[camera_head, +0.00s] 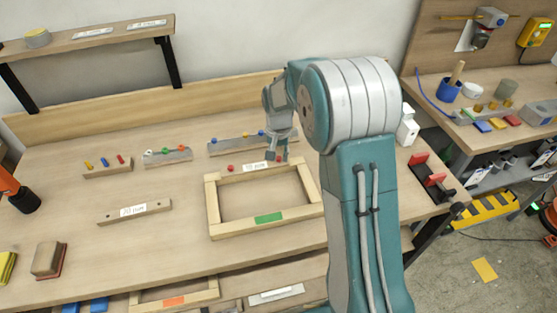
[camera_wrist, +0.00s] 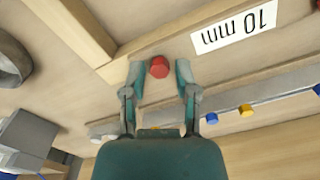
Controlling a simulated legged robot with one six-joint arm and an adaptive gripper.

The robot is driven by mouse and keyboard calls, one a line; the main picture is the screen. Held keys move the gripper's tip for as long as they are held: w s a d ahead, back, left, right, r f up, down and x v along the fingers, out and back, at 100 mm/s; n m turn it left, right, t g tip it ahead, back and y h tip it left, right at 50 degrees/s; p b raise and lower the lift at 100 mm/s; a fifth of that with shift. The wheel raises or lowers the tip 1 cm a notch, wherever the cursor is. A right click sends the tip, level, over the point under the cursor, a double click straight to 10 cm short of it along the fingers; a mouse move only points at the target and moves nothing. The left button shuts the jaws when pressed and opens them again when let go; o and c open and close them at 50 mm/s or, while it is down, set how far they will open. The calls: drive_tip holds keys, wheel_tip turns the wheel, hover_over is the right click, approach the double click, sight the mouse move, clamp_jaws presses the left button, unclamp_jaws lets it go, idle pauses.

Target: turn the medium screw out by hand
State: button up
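My gripper (camera_head: 277,154) hangs pointing down over the far right corner of a light wooden frame (camera_head: 212,205) on the bench. In the wrist view my gripper (camera_wrist: 160,78) is open, its two fingertips apart on either side of a red hex screw head (camera_wrist: 159,67). Gaps show between the head and both fingers. That head shows only partly beside the gripper in the head view (camera_head: 282,158). Another red head (camera_head: 230,168) sits at the frame's far left corner. A white "10 mm" label (camera_wrist: 236,28) lies between them. Which screw is the medium one cannot be told.
A grey strip (camera_head: 226,146) with blue and yellow heads stands just behind the frame. Another strip (camera_head: 168,157) and a small wooden block with coloured pegs (camera_head: 107,169) stand to the left. A "20 mm" bar (camera_head: 134,211) lies front left. Bare bench surrounds it.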

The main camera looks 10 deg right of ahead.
drive_tip(key=m, duration=0.5)
drive_tip(key=shift+m, duration=0.3)
drive_tip(key=m, duration=0.5)
drive_tip(key=shift+m, duration=0.4)
drive_tip(key=m, duration=0.5)
drive_tip(key=shift+m, duration=0.3)
drive_tip(key=m, duration=0.6)
clamp_jaws()
drive_tip(key=n, duration=0.5)
